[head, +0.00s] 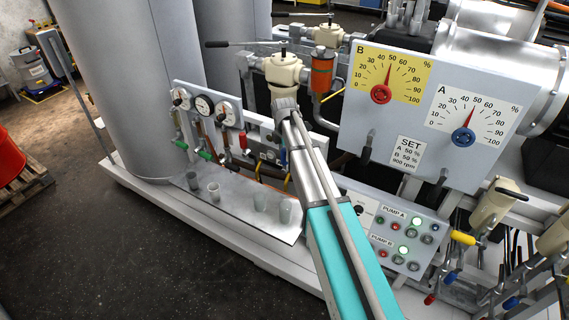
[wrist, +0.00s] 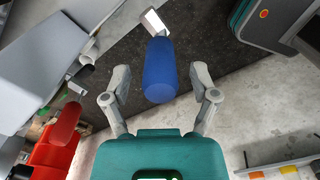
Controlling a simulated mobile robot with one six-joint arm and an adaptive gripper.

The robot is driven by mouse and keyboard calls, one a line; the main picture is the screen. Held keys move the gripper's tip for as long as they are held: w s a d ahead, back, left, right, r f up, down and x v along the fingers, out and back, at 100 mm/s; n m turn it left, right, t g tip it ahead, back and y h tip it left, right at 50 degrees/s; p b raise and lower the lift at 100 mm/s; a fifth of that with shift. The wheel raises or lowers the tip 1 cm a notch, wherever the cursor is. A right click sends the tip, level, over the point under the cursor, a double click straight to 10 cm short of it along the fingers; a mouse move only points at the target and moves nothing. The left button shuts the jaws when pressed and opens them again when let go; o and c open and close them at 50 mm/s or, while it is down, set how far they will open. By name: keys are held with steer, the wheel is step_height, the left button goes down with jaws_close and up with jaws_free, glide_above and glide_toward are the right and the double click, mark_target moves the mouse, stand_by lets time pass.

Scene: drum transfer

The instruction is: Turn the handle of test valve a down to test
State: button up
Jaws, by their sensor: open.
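My gripper (wrist: 160,76) is open in the wrist view. A blue handle (wrist: 160,70) on a pale metal lever lies between its two fingers. I see a gap on each side, so neither finger appears to touch it. A red handle (wrist: 64,125) hangs to the left, outside the fingers. No label for test valve A is readable in the wrist view. In the head view my arm crosses the middle, and I cannot make out the gripper there. Blue handles (head: 452,276) and red handles (head: 430,299) show at the lower right.
A gauge board (head: 435,110) has a yellow dial B and a white dial A. A metal shelf (head: 238,216) with several cups stands left of my arm. A pump panel (head: 425,215) is to the right. Open dark floor (head: 100,260) lies at the lower left.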

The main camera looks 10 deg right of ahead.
steer(key=shift+f+b, duration=1.15)
steer(key=shift+f, duration=0.3)
jaws_close()
